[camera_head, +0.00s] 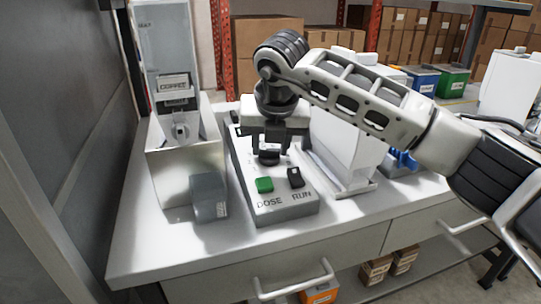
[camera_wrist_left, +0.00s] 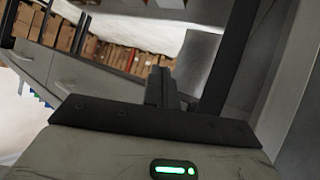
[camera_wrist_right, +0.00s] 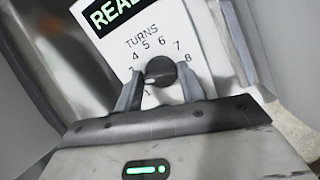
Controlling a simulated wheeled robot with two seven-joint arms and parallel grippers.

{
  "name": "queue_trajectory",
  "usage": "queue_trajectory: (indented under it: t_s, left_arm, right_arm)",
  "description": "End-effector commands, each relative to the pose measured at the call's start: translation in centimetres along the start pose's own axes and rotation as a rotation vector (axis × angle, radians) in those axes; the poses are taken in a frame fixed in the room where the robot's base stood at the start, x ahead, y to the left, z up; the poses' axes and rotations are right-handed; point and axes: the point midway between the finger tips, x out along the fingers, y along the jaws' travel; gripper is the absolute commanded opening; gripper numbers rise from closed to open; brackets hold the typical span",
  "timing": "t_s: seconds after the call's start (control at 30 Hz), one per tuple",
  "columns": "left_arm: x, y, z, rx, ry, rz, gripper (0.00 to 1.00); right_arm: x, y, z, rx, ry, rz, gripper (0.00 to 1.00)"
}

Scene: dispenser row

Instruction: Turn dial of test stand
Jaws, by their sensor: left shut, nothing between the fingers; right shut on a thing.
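The test stand (camera_head: 285,207) is a pale sloped box on the bench, with DOSE and RUN lettered along its front. Its black round dial (camera_wrist_right: 160,71) sits among printed numbers under the word TURNS in the right wrist view. My right gripper (camera_wrist_right: 160,92) is shut on the dial, with one finger at each side. In the head view the right gripper (camera_head: 269,150) comes down over the upper panel and hides much of it. My left gripper (camera_wrist_left: 161,88) is shut and empty in the left wrist view, away from the stand.
A green button (camera_head: 264,185) and a black switch (camera_head: 295,178) sit on the panel near the right gripper. A coffee dispenser (camera_head: 184,160) stands left, with a grey box-shaped container (camera_head: 208,197) before it. A white dispenser (camera_head: 345,150) stands right. The bench front (camera_head: 160,255) is clear.

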Motion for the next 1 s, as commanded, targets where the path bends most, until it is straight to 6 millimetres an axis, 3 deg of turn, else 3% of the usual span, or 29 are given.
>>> queue_trajectory:
  t_s: [0.4, 1.0]
  left_arm:
    - [0.41, -0.08, 0.73, -0.005, 0.021, 0.002, 0.0]
    - [0.35, -0.07, 0.47, 0.003, 0.03, 0.004, 0.0]
  right_arm:
    - [0.01, 0.01, 0.03, 0.209, -0.002, -0.037, 0.16]
    - [-0.11, 0.0, 0.1, 0.245, -0.002, -0.043, 0.16]
